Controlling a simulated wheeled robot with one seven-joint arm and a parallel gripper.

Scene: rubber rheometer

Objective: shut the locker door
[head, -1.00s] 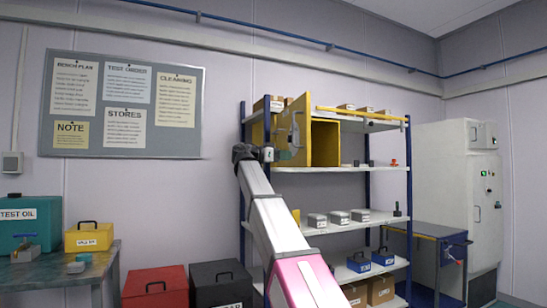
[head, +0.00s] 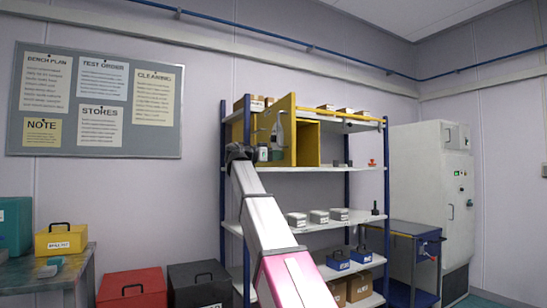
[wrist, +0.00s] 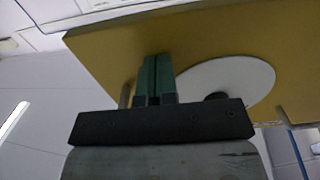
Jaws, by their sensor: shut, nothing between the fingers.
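The yellow locker (head: 308,143) stands on an upper shelf of the rack in the head view. Its yellow door (head: 287,115) stands open, swung out at the left, and part of the dark interior shows to the right of it. A pale fitting is on the door's face. My gripper (head: 276,153) is at the lower part of the door, on its left side. In the wrist view, the green fingers (wrist: 155,78) are together and empty, in front of the yellow door panel (wrist: 215,40) and beside a white disc (wrist: 225,85). I cannot tell whether they touch the door.
The shelf rack (head: 290,228) has blue posts and holds small boxes and grey blocks. A red case (head: 132,288) and a black case (head: 200,285) stand at lower left. A blue table (head: 415,228) and white cabinet (head: 428,180) stand at right.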

